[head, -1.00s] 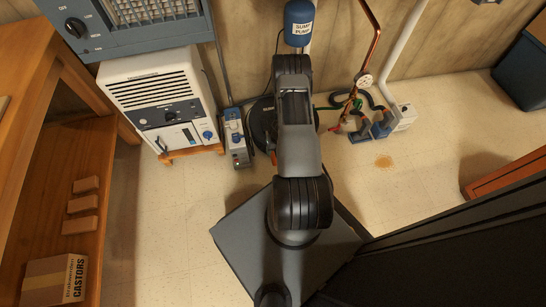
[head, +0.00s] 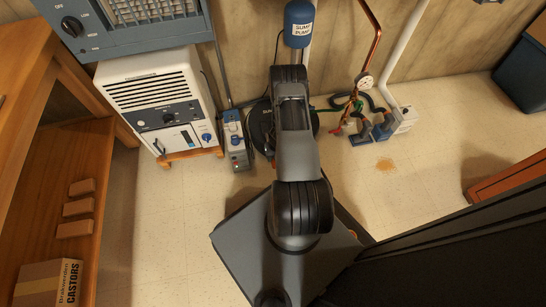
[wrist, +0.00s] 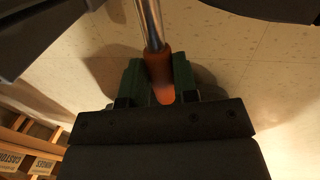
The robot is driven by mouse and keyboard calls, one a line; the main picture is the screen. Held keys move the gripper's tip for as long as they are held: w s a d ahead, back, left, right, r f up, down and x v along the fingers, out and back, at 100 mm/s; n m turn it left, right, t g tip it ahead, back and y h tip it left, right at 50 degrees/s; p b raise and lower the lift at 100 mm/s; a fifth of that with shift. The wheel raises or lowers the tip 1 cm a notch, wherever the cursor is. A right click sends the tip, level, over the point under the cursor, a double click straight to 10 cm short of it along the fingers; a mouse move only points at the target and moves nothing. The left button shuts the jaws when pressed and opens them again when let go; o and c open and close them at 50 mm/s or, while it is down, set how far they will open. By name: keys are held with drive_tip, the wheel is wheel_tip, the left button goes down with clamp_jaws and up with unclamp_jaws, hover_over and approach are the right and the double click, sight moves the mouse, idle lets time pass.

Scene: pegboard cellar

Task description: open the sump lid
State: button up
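The sump lid (head: 259,130) looks like a dark round disc on the floor at the foot of the wall, below the blue sump pump canister. My arm hides most of it, so I cannot tell whether it is raised. In the wrist view, my gripper (wrist: 158,80) has its green fingers on both sides of an orange handle (wrist: 160,72) and appears closed on it. A shiny metal rod (wrist: 150,22) runs from this handle to the top of the picture; its far end is out of view. My gripper is hidden behind the arm in the head view.
A blue-grey unit (head: 236,147) and a white dehumidifier (head: 160,105) stand left of the lid. The sump pump canister (head: 299,25), copper pipe (head: 371,45) and blue fittings (head: 377,130) are behind and right. A wooden shelf (head: 95,165) borders the left. Bare floor lies between.

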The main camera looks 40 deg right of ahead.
clamp_jaws()
drive_tip(key=shift+r, duration=0.1)
